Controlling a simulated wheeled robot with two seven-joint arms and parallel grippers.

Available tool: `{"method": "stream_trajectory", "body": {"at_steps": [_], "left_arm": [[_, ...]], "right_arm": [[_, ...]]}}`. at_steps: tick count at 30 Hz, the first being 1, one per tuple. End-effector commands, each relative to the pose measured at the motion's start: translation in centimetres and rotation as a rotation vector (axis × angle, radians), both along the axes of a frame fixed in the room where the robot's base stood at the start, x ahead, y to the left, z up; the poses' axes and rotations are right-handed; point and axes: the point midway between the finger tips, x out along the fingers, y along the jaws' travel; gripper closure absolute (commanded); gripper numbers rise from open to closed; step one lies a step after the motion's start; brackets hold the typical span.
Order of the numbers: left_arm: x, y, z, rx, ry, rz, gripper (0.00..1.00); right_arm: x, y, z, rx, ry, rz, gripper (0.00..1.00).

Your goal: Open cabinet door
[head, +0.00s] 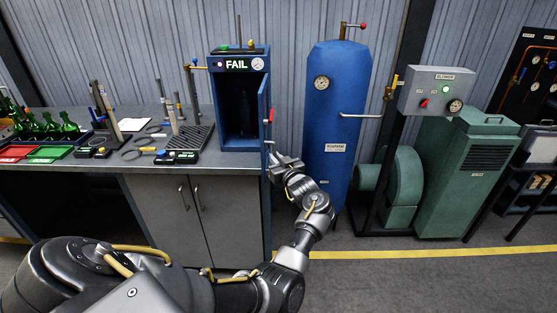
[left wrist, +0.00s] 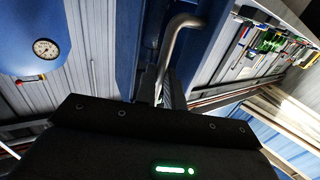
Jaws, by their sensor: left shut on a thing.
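The small blue cabinet (head: 225,115) stands on the right end of the workbench, with a lit FAIL panel on top. Its door (head: 265,112) is swung out to the right side and shows nearly edge-on, so the dark interior is visible. My left gripper (head: 279,160) is at the door's lower outer edge. In the left wrist view, a grey bent metal handle (left wrist: 176,42) runs down between the fingers (left wrist: 160,92), and the gripper is shut on it. The exact contact is partly hidden by the gripper body. My right gripper is not in view.
A blue tank (head: 335,120) stands right of the bench, close to my left gripper. Beyond it are a control box (head: 436,92) and a green blower unit (head: 460,180). The workbench (head: 100,165) holds bottles, trays and tools. Floor in front is open.

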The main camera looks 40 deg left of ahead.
Motion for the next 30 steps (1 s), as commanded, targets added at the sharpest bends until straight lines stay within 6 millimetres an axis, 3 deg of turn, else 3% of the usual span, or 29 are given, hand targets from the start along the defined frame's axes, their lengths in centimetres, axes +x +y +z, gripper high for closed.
{"method": "stream_trajectory", "body": {"at_steps": [1,6,7,11,24,30], "left_arm": [[0.3,0.2,1.0,0.013,-0.014,-0.003,1.00],[0.3,0.2,1.0,0.013,-0.014,-0.004,1.00],[0.3,0.2,1.0,0.013,-0.015,-0.004,0.85],[0.3,0.0,0.7,0.009,-0.011,-0.005,0.68],[0.3,-0.5,0.3,0.003,-0.005,-0.008,0.68],[0.0,-3.2,0.5,0.001,-0.005,-0.014,0.68]], "right_arm": [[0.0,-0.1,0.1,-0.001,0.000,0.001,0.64],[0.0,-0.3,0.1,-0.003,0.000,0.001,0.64],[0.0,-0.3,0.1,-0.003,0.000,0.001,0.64],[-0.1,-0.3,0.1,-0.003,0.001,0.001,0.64],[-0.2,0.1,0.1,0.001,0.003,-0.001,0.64],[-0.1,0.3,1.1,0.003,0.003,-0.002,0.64]]}}
